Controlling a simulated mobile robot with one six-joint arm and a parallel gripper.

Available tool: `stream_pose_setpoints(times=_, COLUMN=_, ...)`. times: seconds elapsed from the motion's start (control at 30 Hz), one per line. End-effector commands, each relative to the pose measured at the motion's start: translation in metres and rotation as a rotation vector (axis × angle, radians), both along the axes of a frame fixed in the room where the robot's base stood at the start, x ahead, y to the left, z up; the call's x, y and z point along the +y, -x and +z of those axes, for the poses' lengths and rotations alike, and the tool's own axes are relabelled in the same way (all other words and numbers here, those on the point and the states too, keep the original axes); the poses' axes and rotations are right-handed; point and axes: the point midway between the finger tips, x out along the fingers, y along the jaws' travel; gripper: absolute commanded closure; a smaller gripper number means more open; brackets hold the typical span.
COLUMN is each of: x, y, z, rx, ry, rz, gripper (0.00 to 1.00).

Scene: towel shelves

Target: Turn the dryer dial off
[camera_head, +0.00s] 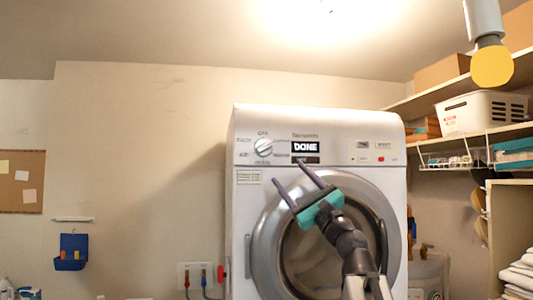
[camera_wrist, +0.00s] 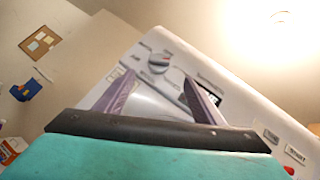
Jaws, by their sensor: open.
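The white dryer (camera_head: 240,215) stands in the middle of the head view with its round door shut. Its dial (camera_head: 263,147) is a pale knob at the upper left of the control panel, with printed labels around it; its pointer looks slanted. A dark display beside it reads "DONE". My gripper (camera_head: 289,175) is open and empty, in front of the panel, with its fingers below and to the right of the dial. In the wrist view the dial (camera_wrist: 159,62) shows beyond and between the two purple fingers (camera_wrist: 158,88), apart from them.
Shelves at the right hold a white basket (camera_head: 482,112), boxes (camera_head: 442,72) and folded towels (camera_head: 517,275). A yellow round-ended object (camera_head: 492,66) hangs at the upper right. A corkboard (camera_head: 22,181) and blue wall holder (camera_head: 71,252) are at the left. Space before the panel looks clear.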

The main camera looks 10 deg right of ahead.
Motion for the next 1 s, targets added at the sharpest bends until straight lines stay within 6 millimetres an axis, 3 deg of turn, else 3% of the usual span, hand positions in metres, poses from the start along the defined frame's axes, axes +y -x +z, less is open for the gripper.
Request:
stream_pose_setpoints(times=0.37, x=0.005, y=-0.007, z=0.007, rx=0.001, ry=0.000, rz=0.003, gripper=0.38)
stream_pose_setpoints(times=1.0, x=0.034, y=-0.065, z=0.058, rx=0.000, ry=0.000, rz=0.005, gripper=0.38)
